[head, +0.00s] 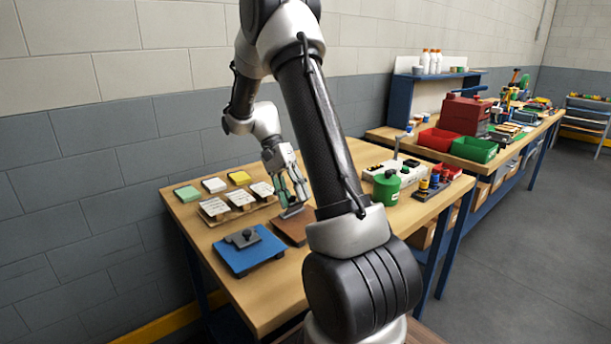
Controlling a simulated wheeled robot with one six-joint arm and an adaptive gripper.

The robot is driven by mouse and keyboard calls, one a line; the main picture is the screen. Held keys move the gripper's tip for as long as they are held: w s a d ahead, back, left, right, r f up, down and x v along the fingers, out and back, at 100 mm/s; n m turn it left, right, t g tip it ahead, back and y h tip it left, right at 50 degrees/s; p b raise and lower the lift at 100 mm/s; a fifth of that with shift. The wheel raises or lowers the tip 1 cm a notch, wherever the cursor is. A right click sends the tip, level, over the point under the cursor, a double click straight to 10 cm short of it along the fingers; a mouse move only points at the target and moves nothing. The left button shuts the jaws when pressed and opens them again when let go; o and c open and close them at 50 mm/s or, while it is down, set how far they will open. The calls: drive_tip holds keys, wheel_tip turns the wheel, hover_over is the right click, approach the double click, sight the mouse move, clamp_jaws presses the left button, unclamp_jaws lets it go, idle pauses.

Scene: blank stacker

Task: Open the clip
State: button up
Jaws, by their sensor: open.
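My gripper (290,194) is open above the brown board (290,229), with its fingers pointing down. A small grey metal piece (291,211) at the back of that board sits just under the fingertips; it may be the clip. I cannot tell whether the fingers touch it or whether it is open or closed. A blue board (262,258) lies to the left, with a dark grey clamp-like part (242,238) on top. My own arm hides part of the table to the right.
Several pale cards stand on a wooden rack (238,209) behind the boards, with small pads (187,193) behind them. A green canister (386,189) and a white block (395,172) stand to the right. The wooden table's front left (262,305) is clear.

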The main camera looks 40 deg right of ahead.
drive_tip(key=s+t, duration=0.2)
drive_tip(key=t, duration=0.1)
drive_tip(key=shift+t, duration=0.3)
drive_tip(key=t, duration=0.2)
drive_tip(key=s+f+t, duration=0.1)
drive_tip(key=t, duration=0.1)
drive_tip(key=shift+s, duration=0.3)
wheel_tip(320, 180, up, 8)
drive_tip(key=s+a+r+n+t, duration=0.2)
drive_tip(key=s+a+r+n, duration=0.2)
drive_tip(key=s+n, duration=0.2)
drive_tip(key=s+a+r+n+t, duration=0.2)
drive_tip(key=s+a+r+n, duration=0.2)
drive_tip(key=s+n, duration=0.3)
drive_tip(key=shift+s+a+n, duration=0.15)
drive_tip(key=shift+a+n, duration=0.15)
drive_tip(key=shift+a, duration=0.5)
